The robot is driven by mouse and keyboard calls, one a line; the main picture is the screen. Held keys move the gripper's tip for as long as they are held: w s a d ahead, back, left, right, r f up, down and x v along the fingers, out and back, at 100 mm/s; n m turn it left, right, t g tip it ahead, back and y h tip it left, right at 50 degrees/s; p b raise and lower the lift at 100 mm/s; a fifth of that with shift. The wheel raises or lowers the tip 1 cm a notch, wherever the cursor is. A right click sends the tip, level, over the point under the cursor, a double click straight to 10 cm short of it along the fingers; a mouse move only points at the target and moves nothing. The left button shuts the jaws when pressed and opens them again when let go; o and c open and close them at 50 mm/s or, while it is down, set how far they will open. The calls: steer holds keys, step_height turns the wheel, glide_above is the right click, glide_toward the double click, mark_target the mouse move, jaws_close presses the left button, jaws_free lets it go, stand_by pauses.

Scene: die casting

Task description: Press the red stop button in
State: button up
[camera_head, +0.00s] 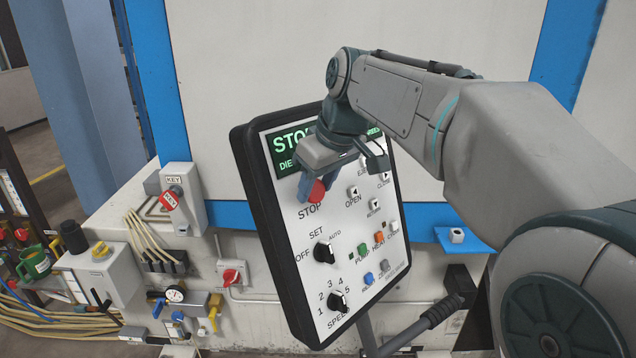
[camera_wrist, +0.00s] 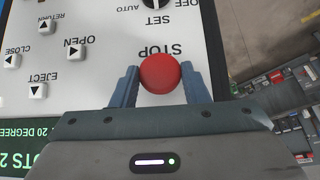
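The red stop button (camera_head: 317,191) is on the white control panel (camera_head: 303,237), above the printed word STOP. In the wrist view the button (camera_wrist: 160,73) is round and stands between my gripper's two blue-grey fingers. My gripper (camera_head: 312,188) is at the panel's upper left, with its fingers apart on either side of the button. In the wrist view, the fingers of my gripper (camera_wrist: 160,87) are open. I cannot tell whether a finger touches the button or how far in the button is.
The panel also has a green display (camera_head: 290,138), a SET knob (camera_head: 324,252), a SPEED knob (camera_head: 337,301) and several small buttons. A red key switch (camera_head: 171,198) is on a box to the left. A dark handle (camera_head: 440,312) is below right.

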jaws_close()
steer(key=shift+w+a+f, duration=0.2)
steer(key=shift+w+a, duration=0.1)
steer(key=o, duration=0.7)
jaws_free()
steer(key=shift+c, duration=0.2)
steer(key=shift+o, duration=0.8)
steer(key=shift+a, duration=0.1)
steer(key=shift+r, duration=0.1)
steer(key=v, duration=1.3)
steer(key=shift+r, duration=0.35)
